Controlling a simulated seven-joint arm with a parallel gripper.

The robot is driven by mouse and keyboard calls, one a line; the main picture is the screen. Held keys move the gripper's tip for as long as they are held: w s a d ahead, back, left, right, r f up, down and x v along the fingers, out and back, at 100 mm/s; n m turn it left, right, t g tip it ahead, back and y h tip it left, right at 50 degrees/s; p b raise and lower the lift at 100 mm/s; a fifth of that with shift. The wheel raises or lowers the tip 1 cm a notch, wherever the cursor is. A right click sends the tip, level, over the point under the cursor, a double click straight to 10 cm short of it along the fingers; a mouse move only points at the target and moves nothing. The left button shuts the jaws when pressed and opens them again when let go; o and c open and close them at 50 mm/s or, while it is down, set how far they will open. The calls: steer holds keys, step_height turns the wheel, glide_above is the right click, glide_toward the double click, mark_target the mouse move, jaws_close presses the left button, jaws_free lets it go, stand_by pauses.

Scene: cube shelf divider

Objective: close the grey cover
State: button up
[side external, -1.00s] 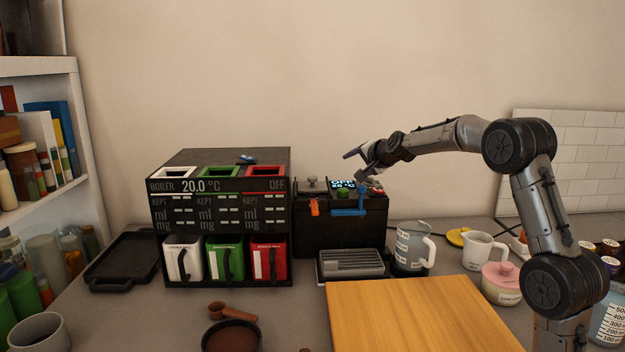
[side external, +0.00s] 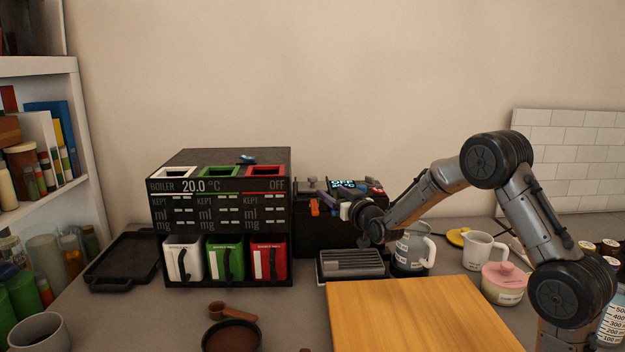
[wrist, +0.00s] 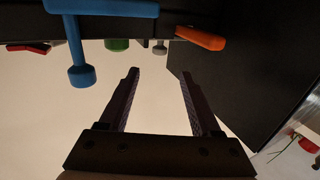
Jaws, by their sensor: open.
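The black machine (side external: 318,237) stands right of the boiler, with an orange lever (side external: 314,208) at its front. A small grey piece (side external: 312,182) on its top left may be the grey cover; I cannot tell whether it is open. The wrist view shows a grey knob-like part (wrist: 160,47) between a green part and the orange lever (wrist: 201,38). A blue lever (wrist: 80,55) hangs at the left there. My gripper (wrist: 160,74) is open, with nothing between its fingers. In the side view it is at the machine's front, near the orange lever, and hides part of the machine.
The boiler (side external: 220,215) stands left of the machine. A grilled tray (side external: 350,264) lies below my gripper, with a measuring jug (side external: 410,250) to its right. A wooden board (side external: 420,315) lies in front. The space above the machine is clear.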

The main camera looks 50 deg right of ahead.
mark_target(314, 179)
steer(key=x, duration=1.3)
steer(key=shift+d+r, duration=0.1)
jaws_close()
stand_by(1.0)
